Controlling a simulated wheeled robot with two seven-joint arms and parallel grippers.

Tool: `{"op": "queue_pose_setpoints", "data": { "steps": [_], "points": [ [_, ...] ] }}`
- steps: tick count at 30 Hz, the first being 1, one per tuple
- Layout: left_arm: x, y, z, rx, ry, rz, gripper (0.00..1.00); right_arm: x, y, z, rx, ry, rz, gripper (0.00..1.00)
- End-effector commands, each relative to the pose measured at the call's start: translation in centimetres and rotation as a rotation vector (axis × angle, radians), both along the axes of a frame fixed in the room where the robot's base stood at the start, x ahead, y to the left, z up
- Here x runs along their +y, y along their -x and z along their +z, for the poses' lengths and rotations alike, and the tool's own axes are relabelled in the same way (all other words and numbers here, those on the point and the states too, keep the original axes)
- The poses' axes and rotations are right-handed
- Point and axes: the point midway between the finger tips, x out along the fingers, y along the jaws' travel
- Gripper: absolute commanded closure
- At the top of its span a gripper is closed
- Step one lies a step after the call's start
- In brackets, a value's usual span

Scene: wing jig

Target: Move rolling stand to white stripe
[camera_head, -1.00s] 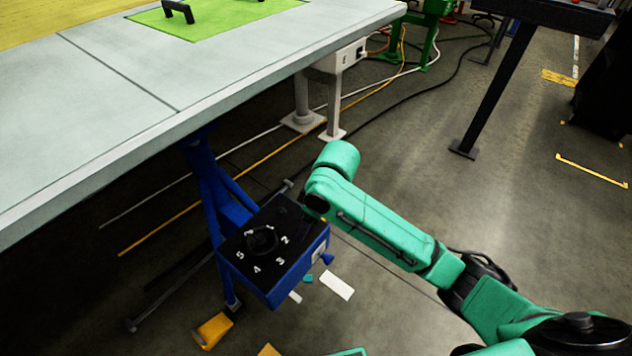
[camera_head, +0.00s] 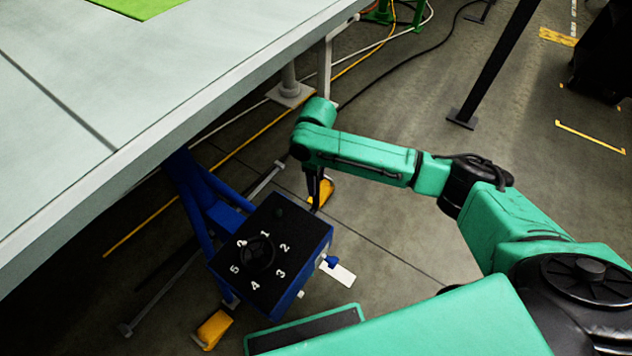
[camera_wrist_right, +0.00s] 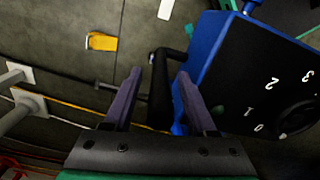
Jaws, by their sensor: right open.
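The rolling stand (camera_head: 270,255) is blue with a black, numbered top and a round black knob. It stands beside and partly under the table edge in the head view, and also fills the right of the right wrist view (camera_wrist_right: 240,75). My right gripper (camera_head: 316,192) is at the stand's far side. In the wrist view its open fingers (camera_wrist_right: 160,75) straddle a black handle bar (camera_wrist_right: 160,90) beside the stand; contact is unclear. My left gripper is out of view.
The large grey table (camera_head: 190,120) overhangs the stand's left side. Yellow-orange feet show at the front (camera_head: 213,328) and behind my gripper (camera_head: 322,190). Cables run along the floor behind. Floor to the right of the stand is open beneath my arm.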

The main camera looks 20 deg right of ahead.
Motion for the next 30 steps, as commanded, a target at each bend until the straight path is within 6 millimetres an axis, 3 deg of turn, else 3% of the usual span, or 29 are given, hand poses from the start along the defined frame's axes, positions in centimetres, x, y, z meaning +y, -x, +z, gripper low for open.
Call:
{"op": "queue_pose_setpoints", "data": {
  "steps": [3,8,9,13,30],
  "points": [
    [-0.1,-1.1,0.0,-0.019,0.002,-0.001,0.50,0.0,0.0,-0.6,-0.001,-0.001,0.000,0.43],
    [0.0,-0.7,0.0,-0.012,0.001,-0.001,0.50,0.0,0.0,-0.5,-0.001,-0.001,0.000,0.43],
    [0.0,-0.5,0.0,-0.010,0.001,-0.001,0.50,0.0,0.0,-0.5,-0.001,-0.001,0.000,0.51],
    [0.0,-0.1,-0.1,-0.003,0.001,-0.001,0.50,0.0,0.0,-0.5,-0.001,-0.001,0.000,1.00],
    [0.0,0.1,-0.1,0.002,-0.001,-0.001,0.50,0.0,0.0,-0.4,-0.002,-0.001,0.000,1.00]
  ]
}}
